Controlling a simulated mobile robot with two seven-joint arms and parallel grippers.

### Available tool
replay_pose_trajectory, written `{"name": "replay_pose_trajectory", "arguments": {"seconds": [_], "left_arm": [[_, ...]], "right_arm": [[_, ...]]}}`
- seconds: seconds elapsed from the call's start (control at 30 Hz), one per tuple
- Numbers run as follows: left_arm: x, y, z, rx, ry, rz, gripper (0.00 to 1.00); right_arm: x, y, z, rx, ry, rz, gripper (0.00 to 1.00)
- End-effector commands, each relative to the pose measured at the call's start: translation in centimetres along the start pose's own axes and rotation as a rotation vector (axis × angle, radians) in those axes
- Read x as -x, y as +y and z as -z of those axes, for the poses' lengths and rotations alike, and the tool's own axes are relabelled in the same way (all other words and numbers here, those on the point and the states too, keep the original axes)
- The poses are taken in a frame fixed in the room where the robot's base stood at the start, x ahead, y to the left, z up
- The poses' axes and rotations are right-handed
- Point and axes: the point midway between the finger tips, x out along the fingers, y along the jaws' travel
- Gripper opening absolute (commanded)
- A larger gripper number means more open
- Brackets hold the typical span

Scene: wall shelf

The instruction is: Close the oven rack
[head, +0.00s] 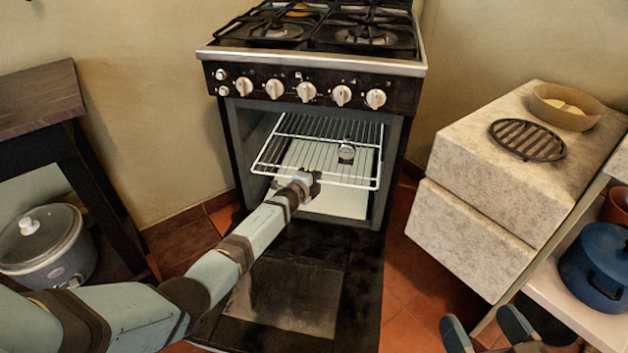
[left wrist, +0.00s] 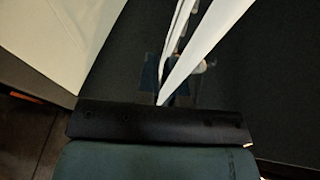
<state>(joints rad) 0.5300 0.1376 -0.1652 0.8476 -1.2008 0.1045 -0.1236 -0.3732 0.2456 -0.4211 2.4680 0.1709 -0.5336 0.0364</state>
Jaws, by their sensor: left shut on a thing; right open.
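The oven rack (head: 290,133) is a white wire grid, level in the oven cavity, its front part standing out toward me. The oven (head: 394,150) has its door (head: 345,275) folded down below the rack. My left gripper (head: 309,181) is at the rack's front edge, shut on it; the exact contact is partly hidden by the gripper. In the left wrist view, white rack bars (left wrist: 205,50) run up close from the gripper (left wrist: 166,80). My right gripper (head: 485,330) is open and empty at the bottom right, away from the oven.
Stone-coloured drawers (head: 485,230) stand right of the oven, with a grate (head: 527,140) and bowl (head: 566,106) on top. A blue pot (head: 597,265) is far right. A dark table (head: 40,98) and slow cooker (head: 45,245) are left.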

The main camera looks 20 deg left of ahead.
Motion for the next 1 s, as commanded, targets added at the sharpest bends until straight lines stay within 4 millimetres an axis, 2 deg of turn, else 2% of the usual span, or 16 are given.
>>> {"name": "replay_pose_trajectory", "arguments": {"seconds": [0.13,0.2,0.27,0.7,0.77,0.9,1.0], "left_arm": [[-0.1,-0.5,-0.3,-0.001,-0.005,0.006,0.00],[-0.1,-0.6,-0.3,-0.001,-0.005,0.007,0.21],[-0.2,-0.6,-0.3,-0.002,-0.005,0.008,0.33],[0.4,-1.2,-0.4,-0.002,-0.006,0.012,0.33],[1.1,-1.3,-0.4,-0.003,-0.006,0.011,0.33],[3.9,-1.0,-0.2,-0.003,-0.004,0.004,0.33],[6.3,-0.8,-0.1,-0.002,-0.002,0.001,0.33]], "right_arm": [[0.0,0.0,0.0,0.000,0.001,0.000,0.89],[0.0,0.0,0.0,0.000,0.001,0.000,0.89],[0.0,0.0,0.0,0.000,0.001,0.000,0.89],[0.0,-0.1,0.6,-0.004,0.002,0.001,0.89],[0.0,-0.2,1.1,-0.012,0.002,0.002,0.89],[0.5,-0.9,2.0,-0.078,-0.004,-0.007,0.89],[0.8,-1.1,4.0,-0.084,0.076,-0.020,0.89]]}}
